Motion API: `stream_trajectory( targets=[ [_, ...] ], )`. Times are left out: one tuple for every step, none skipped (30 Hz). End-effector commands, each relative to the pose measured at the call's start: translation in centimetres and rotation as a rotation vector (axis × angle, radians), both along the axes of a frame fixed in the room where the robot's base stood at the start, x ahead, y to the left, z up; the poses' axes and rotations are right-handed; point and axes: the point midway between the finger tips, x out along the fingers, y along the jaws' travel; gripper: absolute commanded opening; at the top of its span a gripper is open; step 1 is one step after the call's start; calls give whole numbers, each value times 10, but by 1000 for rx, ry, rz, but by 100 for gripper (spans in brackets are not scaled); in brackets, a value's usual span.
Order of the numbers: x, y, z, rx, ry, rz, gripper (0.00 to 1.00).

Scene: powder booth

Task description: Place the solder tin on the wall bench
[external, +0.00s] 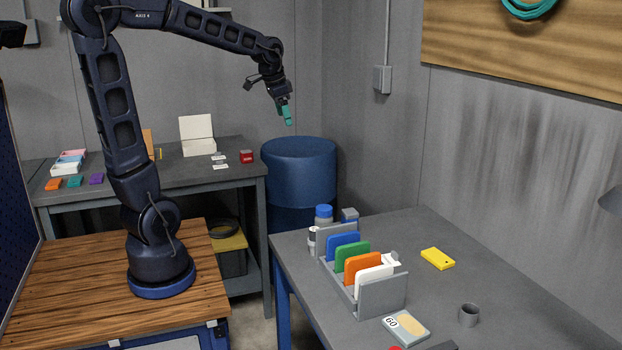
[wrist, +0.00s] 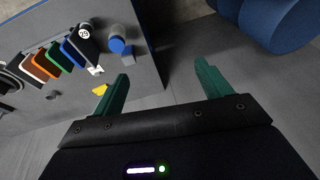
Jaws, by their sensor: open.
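I cannot tell for sure which thing is the solder tin; a small grey cylinder (external: 468,315) stands on the right bench (external: 440,215), which runs along the right wall. It is small in the wrist view (wrist: 52,95). Another grey bench (external: 215,178) stands against the back wall, with a small red block-like item (external: 246,156) at its right end. My gripper (external: 287,114) is raised in the air in front of the blue drum, away from both benches. In the wrist view its green fingers (wrist: 162,88) are apart with nothing between them.
On the right bench, a rack (external: 382,296) holds several coloured plates. A blue-capped bottle (external: 323,217) stands behind it, and a yellow block (external: 437,258) lies to its right. A blue drum (external: 298,170) stands between the benches. The right bench is clear around the yellow block.

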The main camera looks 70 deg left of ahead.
Motion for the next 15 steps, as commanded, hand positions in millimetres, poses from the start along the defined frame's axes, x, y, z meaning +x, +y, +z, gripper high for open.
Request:
stream_trajectory(
  targets=[
    [-12, -19, 3, 2, -11, -5, 77],
    [-19, -29, 4, 1, -16, -5, 77],
    [-29, -41, 4, -1, -23, -2, 77],
    [-36, -49, 4, -3, -28, 1, 77],
    [-44, -58, 4, -5, -33, 1, 77],
    [-54, -69, 4, -8, -40, 2, 77],
    [-62, -76, 3, -11, -47, 4, 77],
    [-70, -84, 2, -15, -52, 5, 77],
    [-80, -93, 1, -20, -59, 8, 77],
    [-89, -100, 0, -25, -65, 8, 77],
    [-96, -106, -2, -30, -71, 9, 77],
    [-108, -114, -4, -37, -78, 11, 77],
    [-116, -120, -6, -42, -84, 11, 77],
    [-124, -125, -8, -49, -89, 12, 77],
    [-135, -132, -11, -58, -96, 12, 77]
  ],
)
